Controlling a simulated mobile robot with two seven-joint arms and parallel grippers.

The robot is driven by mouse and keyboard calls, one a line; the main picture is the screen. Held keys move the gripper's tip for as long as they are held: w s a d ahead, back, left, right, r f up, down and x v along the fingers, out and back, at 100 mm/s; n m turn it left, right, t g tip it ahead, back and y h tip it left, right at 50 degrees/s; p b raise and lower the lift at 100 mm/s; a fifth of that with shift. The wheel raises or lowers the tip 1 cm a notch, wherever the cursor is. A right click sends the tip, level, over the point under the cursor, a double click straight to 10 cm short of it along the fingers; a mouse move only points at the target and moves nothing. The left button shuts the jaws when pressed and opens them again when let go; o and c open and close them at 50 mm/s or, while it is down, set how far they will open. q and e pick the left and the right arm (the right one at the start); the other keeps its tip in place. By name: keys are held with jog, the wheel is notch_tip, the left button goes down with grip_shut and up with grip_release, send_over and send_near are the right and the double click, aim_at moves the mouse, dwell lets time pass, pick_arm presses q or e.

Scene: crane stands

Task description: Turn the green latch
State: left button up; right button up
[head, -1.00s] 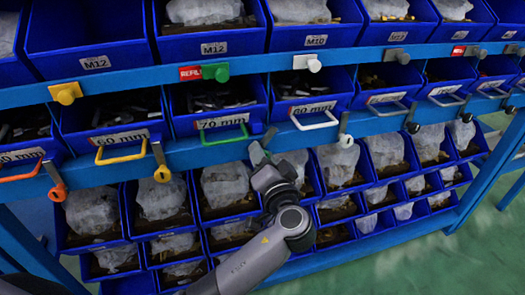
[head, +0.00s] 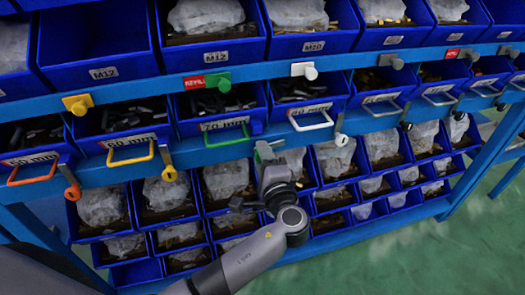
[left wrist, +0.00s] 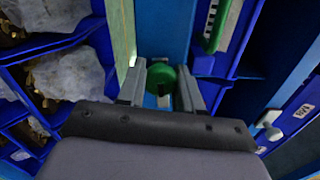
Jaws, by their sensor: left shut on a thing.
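The green latch (left wrist: 160,74) is a round green piece between the two fingers of my left gripper in the left wrist view. My left gripper (left wrist: 161,88) is shut on it. In the head view the left gripper (head: 265,152) is at the front of the blue rail, below and right of the green handle (head: 227,135). My right gripper is not in view.
A yellow latch (head: 168,173) and an orange latch (head: 72,190) hang to the left, and a white latch (head: 341,138) to the right. Green floor (head: 440,255) is open at the right.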

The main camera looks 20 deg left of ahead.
pick_arm(q)
jog(key=shift+d+r+m, duration=0.15)
jog(key=shift+m, duration=0.45)
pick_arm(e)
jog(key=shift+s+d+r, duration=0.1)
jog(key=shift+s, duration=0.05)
pick_arm(q)
jog(key=shift+p, duration=0.3)
jog(key=o, duration=1)
jog(key=shift+o, duration=0.2)
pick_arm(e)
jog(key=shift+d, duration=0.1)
pick_arm(q)
jog(key=shift+f, duration=0.2)
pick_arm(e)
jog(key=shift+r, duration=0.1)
